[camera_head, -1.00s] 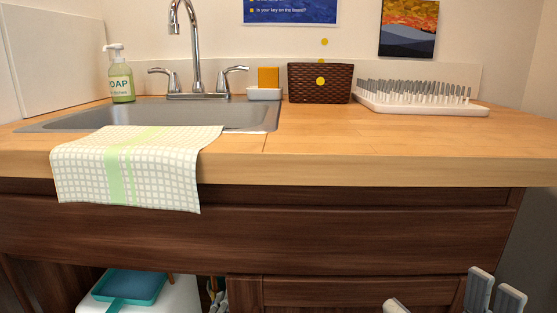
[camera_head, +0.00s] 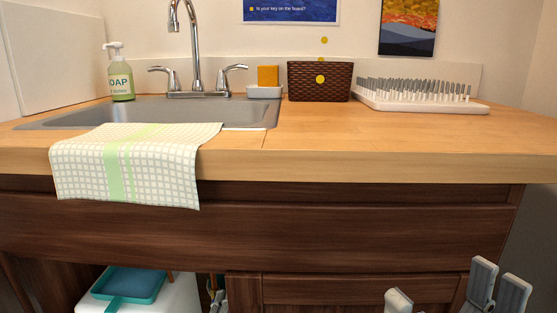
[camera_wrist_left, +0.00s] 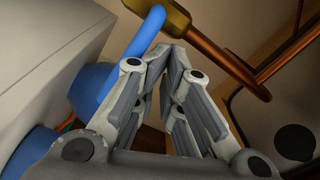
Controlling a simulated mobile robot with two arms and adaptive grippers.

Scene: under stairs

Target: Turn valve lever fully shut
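The blue valve lever (camera_wrist_left: 133,50) shows in the left wrist view, running down and left from the brass valve body (camera_wrist_left: 166,14). My left gripper (camera_wrist_left: 175,52) has its fingers drawn together at the tips, with nothing seen between them. The lever passes just left of the fingers; I cannot tell whether they touch. In the head view only a small grey part of my left gripper (camera_head: 216,294) shows in the cabinet opening, and the valve is hidden there. My right gripper (camera_head: 446,290) is at the lower right, its fingers wide apart and empty.
A copper pipe (camera_wrist_left: 283,50) runs beside the valve. A white container (camera_head: 180,296) with a teal dustpan (camera_head: 135,284) stands in the cabinet opening. The counter (camera_head: 350,140) with a checked towel (camera_head: 130,165) lies above.

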